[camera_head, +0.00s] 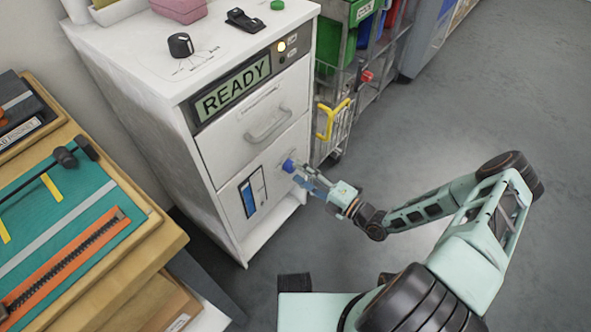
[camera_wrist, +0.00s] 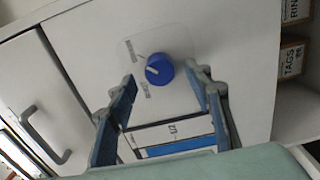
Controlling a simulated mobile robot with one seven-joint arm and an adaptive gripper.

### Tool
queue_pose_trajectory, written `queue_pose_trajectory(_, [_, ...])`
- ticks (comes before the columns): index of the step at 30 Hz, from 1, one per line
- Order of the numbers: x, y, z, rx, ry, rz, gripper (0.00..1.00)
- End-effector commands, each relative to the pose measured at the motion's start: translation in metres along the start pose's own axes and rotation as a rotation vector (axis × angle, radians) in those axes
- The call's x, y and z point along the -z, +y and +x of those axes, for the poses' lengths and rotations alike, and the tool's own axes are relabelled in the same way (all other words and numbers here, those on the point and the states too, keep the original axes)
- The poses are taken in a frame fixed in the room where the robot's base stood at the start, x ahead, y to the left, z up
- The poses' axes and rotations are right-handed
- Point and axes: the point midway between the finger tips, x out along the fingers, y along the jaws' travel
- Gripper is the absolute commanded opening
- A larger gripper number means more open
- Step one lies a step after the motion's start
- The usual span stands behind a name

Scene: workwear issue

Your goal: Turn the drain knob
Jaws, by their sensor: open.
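The blue drain knob (camera_wrist: 159,69) sits on the white front panel of the cabinet, with a pale pointer line on its face and small printed labels beside it. In the head view the knob (camera_head: 289,166) is on the lower front, right of the level window. My gripper (camera_head: 300,178) is in front of it. In the wrist view my gripper (camera_wrist: 168,84) is open, with one blue finger on each side of the knob. Gaps show between both fingers and the knob; I cannot tell how far the fingertips are from the panel.
The white cabinet (camera_head: 160,110) has a READY display (camera_head: 232,88), a drawer handle (camera_head: 268,124) and a black dial (camera_head: 180,45) on top. A wire cart with a yellow handle (camera_head: 333,120) stands right. A workbench (camera_head: 150,225) is at left. Floor at right is clear.

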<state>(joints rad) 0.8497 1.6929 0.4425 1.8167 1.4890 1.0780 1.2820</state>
Motion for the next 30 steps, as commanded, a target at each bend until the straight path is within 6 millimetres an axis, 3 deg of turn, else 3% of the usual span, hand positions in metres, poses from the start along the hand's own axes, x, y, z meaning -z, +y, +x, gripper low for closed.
queue_pose_trajectory(6, [-0.001, 0.000, -0.050, 0.002, -0.003, 0.000, 0.46])
queue_pose_trajectory(12, [-0.001, 0.000, -0.081, 0.001, -0.002, -0.001, 0.46])
queue_pose_trajectory(18, [0.000, 0.000, -0.092, 0.000, -0.001, 0.001, 0.46])
queue_pose_trajectory(30, [0.000, 0.000, -0.092, 0.000, 0.000, 0.000, 0.46])
